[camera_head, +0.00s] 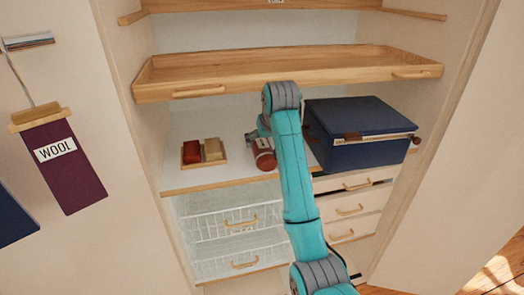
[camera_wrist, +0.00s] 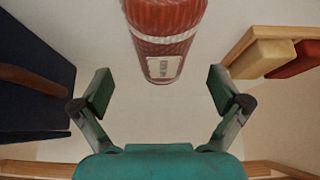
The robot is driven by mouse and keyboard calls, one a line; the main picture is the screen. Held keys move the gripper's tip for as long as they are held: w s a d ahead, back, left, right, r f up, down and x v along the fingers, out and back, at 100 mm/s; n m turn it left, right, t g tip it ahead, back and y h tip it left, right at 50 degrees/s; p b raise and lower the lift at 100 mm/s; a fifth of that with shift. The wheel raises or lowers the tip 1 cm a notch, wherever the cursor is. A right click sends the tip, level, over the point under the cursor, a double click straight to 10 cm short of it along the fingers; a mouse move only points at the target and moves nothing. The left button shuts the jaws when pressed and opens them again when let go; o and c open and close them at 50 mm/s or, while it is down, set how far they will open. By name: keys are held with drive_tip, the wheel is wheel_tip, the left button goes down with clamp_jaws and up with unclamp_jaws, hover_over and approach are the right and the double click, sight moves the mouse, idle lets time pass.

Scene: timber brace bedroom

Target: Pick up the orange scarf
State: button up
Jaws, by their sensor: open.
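A rolled, ribbed orange-red scarf (camera_wrist: 165,16) with a white band and a small tag lies on the white shelf, at the top middle of the wrist view. The tag's writing is too small to read. In the head view the roll (camera_head: 264,156) shows beside my arm, which partly hides it. My gripper (camera_wrist: 160,92) is open and empty, its two fingers spread to either side of the line of the roll. The roll's near end lies just beyond the fingertips, and the fingers do not touch it. In the head view my gripper is mostly hidden behind my arm.
A dark blue box (camera_head: 362,120) stands on the shelf to the right. A small wooden tray (camera_head: 190,166) with red and tan blocks is to the left. A wooden pull-out tray (camera_head: 225,77) hangs above. Wire baskets (camera_head: 220,228) and white drawers (camera_head: 340,205) are below.

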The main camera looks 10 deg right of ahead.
sight(263, 146)
drive_tip(key=shift+x, duration=3)
drive_tip(key=shift+s+a+f, duration=0.1)
drive_tip(key=shift+a, duration=0.05)
drive_tip(key=c, duration=1.3)
